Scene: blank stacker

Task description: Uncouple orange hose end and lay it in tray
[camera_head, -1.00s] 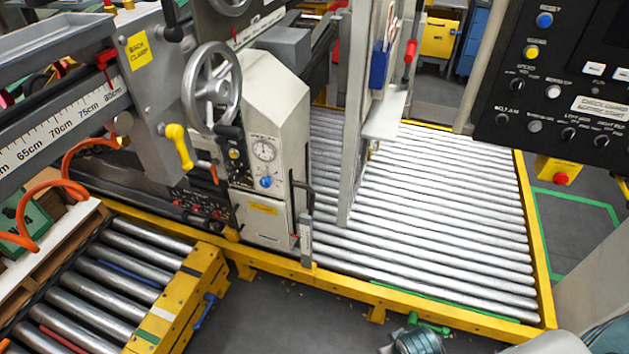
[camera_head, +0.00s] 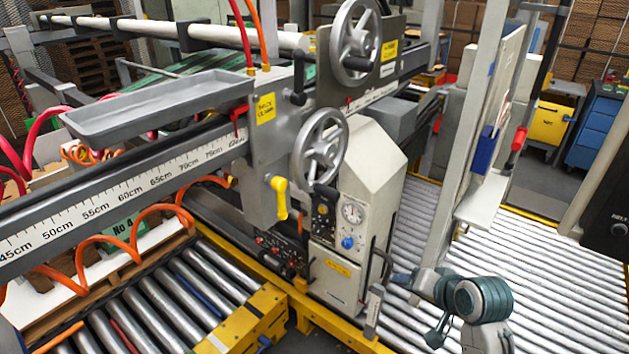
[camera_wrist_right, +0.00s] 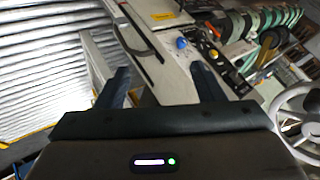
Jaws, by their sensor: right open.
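A thin orange hose (camera_head: 256,35) runs down from the top to a fitting at the right end of the grey tray, beside a red hose (camera_head: 239,35). Its coupling (camera_head: 265,68) is small, and I cannot make out its details. The long, shallow grey tray (camera_head: 160,104) looks empty and sits above the ruler beam. My right arm enters the head view at the lower right, well away from the hose. In the right wrist view my right gripper (camera_wrist_right: 163,88) is open and empty, with the machine's cream housing beyond its fingers. My left gripper is not in view.
The machine column carries two handwheels (camera_head: 320,147) (camera_head: 356,42) and a yellow handle (camera_head: 279,197). A coiled orange hose (camera_head: 95,240) hangs along the ruler beam (camera_head: 120,195).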

